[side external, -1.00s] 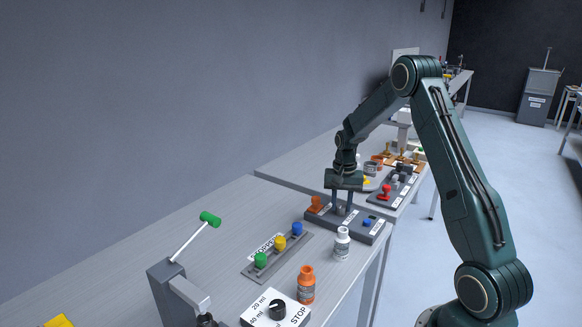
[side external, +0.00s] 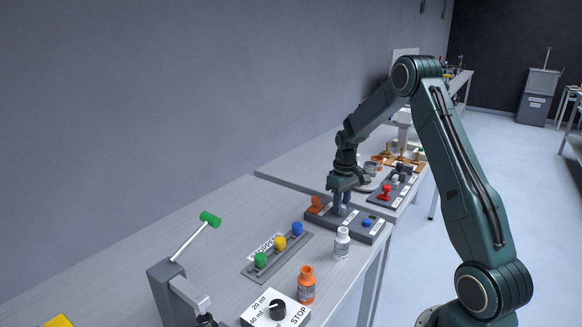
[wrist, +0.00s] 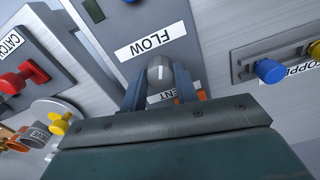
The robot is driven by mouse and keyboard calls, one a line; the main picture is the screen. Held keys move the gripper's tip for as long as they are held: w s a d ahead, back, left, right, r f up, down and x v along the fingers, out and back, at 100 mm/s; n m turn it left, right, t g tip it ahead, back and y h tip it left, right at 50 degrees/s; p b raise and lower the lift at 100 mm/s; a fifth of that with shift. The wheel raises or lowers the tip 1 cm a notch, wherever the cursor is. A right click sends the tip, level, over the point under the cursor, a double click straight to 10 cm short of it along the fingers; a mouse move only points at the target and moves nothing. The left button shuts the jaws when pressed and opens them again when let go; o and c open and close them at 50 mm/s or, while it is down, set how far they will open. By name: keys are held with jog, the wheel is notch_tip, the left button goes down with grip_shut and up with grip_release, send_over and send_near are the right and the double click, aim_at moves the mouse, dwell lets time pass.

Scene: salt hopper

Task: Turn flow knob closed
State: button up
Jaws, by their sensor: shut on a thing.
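The flow knob (wrist: 159,71) is a small round grey knob with a white pointer line, beside the "FLOW" label (wrist: 146,39) in the wrist view. It stands on a dark grey panel (side external: 371,234) on the bench. My gripper (wrist: 160,86) points down over the panel, its two fingers on either side of the knob and shut on it. In the side external view my gripper (side external: 340,207) is at the middle of the panel, and the fingers largely hide the knob.
An orange part (side external: 314,204) and a blue button (side external: 367,222) sit on the same panel. A white bottle (side external: 342,244), an orange bottle (side external: 306,285) and a rack of coloured stoppers (side external: 278,256) stand nearer the camera. A red knob (side external: 386,190) is on another panel behind.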

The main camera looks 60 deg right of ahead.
jog(key=n, duration=0.5)
dwell(0.5)
jog(key=o, duration=1)
jog(key=shift+r, duration=0.1)
notch_tip(320, 180, up, 14)
jog(key=shift+f, duration=0.15)
dwell(0.4)
